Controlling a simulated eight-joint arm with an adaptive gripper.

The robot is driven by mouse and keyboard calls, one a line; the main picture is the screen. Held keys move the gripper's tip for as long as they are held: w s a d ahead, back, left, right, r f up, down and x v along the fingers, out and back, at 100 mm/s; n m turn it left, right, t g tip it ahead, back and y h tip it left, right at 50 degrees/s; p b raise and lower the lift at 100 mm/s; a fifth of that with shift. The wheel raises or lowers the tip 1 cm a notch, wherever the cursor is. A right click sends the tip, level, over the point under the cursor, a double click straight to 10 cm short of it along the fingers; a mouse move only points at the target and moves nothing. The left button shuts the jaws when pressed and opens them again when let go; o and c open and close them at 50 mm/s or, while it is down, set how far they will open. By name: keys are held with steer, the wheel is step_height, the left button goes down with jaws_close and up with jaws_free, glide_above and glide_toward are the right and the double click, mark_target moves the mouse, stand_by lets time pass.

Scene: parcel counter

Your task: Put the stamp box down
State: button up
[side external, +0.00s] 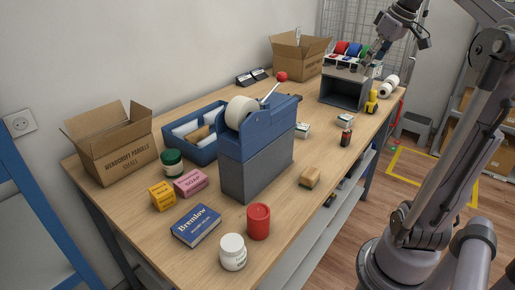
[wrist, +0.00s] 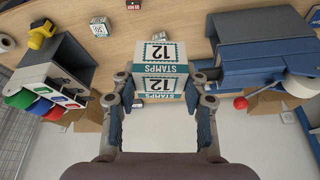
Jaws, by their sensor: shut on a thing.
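The stamp box (wrist: 160,52) is white with teal bands and reads "12 STAMPS" on two visible areas. In the wrist view it sits between the two fingers of my gripper (wrist: 163,95), which are shut on it. In the side view my gripper (side external: 367,67) is high at the far right end, in line with the grey bin; the held box is hard to make out there. The wrist view looks down on the wooden counter (wrist: 185,25), between the bin and the blue tape dispenser.
The tape dispenser (side external: 262,125) stands mid-counter with a red-knobbed lever. Bare wood lies between bin and dispenser.

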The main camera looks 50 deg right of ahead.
steer(key=w+a+r+n+y, duration=0.1)
steer(key=w+a+r+n, duration=0.15)
steer(key=w, duration=0.95)
steer(key=n+g+y, duration=0.1)
steer(key=n+y, duration=0.2)
steer(key=n, duration=0.6)
glide_above(165, 154)
steer(key=s+d, duration=0.1)
step_height(165, 154, down, 20)
steer(key=shift+s+d+f, duration=0.1)
steer(key=shift+s+f, duration=0.05)
steer(key=shift+f, duration=2.15)
steer(key=shift+f, duration=0.1)
